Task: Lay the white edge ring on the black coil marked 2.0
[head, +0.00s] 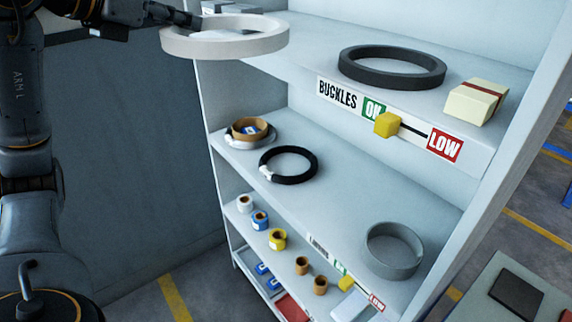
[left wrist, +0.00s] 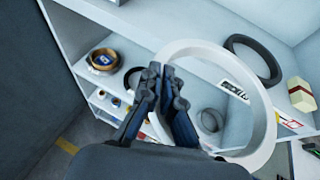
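The white edge ring (head: 225,48) is in the air by the left end of the top shelf, roughly level. My left gripper (head: 190,19) is at its left rim. In the left wrist view the fingertips (left wrist: 165,70) are close together on the rim of the white ring (left wrist: 268,115). A black coil (head: 290,179) with a white tag lies on the middle shelf, below the ring. A dark grey ring (head: 391,81) lies on the top shelf. I cannot read a 2.0 mark on either. My right gripper is not in view.
The shelf unit (head: 300,120) has a cream box (head: 472,104) on top and a yellow slider (head: 387,125) on its front. A grey ring (head: 393,262) and tape rolls (head: 249,128) share the middle shelf. Its centre is clear. Small rolls stand lower.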

